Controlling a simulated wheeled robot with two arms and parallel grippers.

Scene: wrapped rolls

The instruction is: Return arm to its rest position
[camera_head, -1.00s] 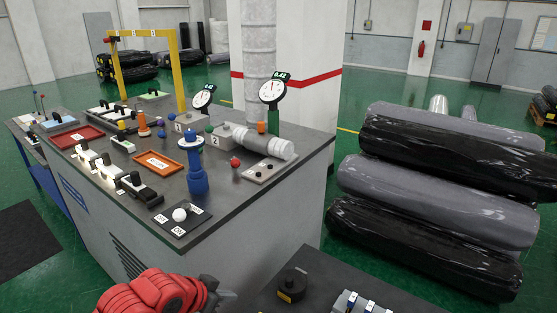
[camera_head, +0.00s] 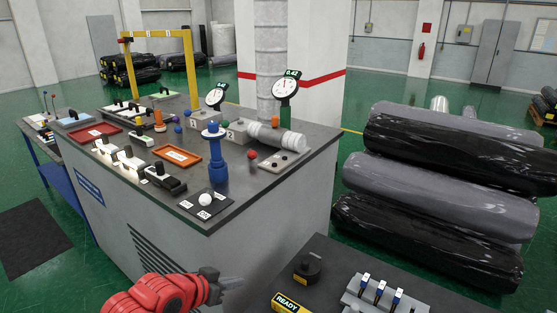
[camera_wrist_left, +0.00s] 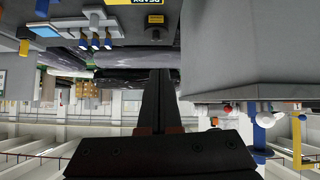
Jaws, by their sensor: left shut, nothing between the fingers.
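My left arm (camera_head: 160,296), red and segmented, comes in at the bottom of the head view. It ends in my dark left gripper (camera_head: 236,283), which is shut and empty. The gripper shows in front of the grey workbench's side, left of the near dark table. In the left wrist view, which is upside down, the closed dark fingers (camera_wrist_left: 157,105) stand in the middle with nothing held. My right gripper is not in view.
The workbench (camera_head: 262,193) carries trays, knobs, a blue post (camera_head: 217,160) and two gauges. The near table (camera_head: 335,264) holds a black knob (camera_head: 308,266), a READY sign and blue switches. Wrapped rolls (camera_head: 435,183) are stacked at right.

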